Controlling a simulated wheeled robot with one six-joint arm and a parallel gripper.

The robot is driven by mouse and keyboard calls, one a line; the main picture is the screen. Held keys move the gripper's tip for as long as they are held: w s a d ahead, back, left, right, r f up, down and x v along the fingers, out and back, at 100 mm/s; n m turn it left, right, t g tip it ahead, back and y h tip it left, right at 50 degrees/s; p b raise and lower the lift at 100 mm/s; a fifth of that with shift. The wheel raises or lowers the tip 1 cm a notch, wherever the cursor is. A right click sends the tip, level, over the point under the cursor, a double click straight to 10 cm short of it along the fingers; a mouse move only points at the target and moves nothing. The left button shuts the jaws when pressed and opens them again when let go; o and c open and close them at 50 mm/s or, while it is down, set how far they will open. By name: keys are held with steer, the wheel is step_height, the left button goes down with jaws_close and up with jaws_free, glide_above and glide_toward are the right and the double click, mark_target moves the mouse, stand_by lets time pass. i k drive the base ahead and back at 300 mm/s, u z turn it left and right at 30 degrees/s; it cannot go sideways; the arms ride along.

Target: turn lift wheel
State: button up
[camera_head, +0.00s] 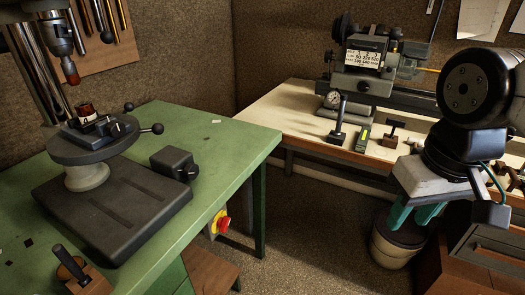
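A drill press stands on the green bench at the left. Its round table (75,150) sits on a pale column over a dark slotted base (115,215). A short lever with a black ball end (157,128) sticks out at the right of the round table. I cannot tell whether this is part of the lift wheel; no full wheel shows clearly. A dark vise (95,135) and a small amber-brown piece (86,113) are on the table, below the chuck (68,65). My gripper (412,226), with teal fingers apart, hangs empty at the right, far from the press.
A dark box with a knob (174,163) and a red stop button (222,224) are at the green bench (235,135). A bin (392,248) is below my gripper. Floor between benches is clear.

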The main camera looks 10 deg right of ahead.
mark_target(191, 172)
steer(key=z, duration=0.25)
steer(key=i, duration=0.9)
steer(key=u, duration=2.5)
